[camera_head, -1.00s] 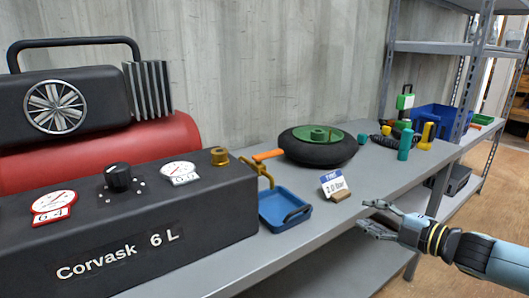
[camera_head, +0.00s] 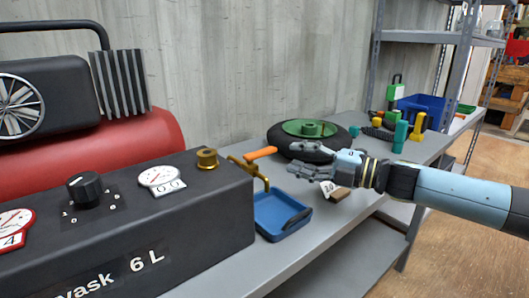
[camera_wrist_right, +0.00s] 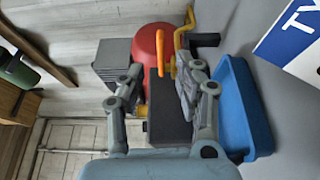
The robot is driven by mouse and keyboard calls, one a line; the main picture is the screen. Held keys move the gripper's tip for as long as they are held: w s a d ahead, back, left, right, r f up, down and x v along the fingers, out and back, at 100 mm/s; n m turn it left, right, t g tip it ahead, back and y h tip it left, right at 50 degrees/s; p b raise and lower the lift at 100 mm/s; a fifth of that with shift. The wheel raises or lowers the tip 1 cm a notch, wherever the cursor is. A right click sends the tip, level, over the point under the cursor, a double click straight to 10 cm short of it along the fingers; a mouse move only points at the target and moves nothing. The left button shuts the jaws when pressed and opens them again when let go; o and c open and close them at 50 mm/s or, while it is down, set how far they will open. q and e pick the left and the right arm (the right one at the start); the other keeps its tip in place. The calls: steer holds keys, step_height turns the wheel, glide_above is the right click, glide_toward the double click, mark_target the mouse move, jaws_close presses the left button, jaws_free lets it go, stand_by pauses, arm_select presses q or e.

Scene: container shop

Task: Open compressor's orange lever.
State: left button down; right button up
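The compressor (camera_head: 150,235) is a dark box with a red tank (camera_head: 120,150), at the left of the head view. A brass fitting with a valve (camera_head: 246,168) comes off its right end and bears the orange lever (camera_head: 262,153). The lever points to the right, towards my right gripper. My right gripper (camera_head: 291,159) is open and empty, just right of the lever and apart from it. In the right wrist view, the orange lever (camera_wrist_right: 160,52) shows ahead, between the lines of the two spread fingers (camera_wrist_right: 157,76). My left gripper is not in view.
A blue tray (camera_head: 280,215) sits on the bench below the valve. A wheel with a green hub (camera_head: 310,130) lies behind my right gripper. A small price-style card (camera_head: 328,188) is partly hidden under the gripper. Tools and a blue bin (camera_head: 425,108) stand farther right.

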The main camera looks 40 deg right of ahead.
mark_target(273, 152)
steer(key=x, duration=0.8)
steer(key=shift+w+a+f+p, duration=0.1)
steer(key=shift+w+p, duration=0.15)
steer(key=shift+p, duration=0.05)
steer(key=shift+c, duration=0.3)
jaws_close()
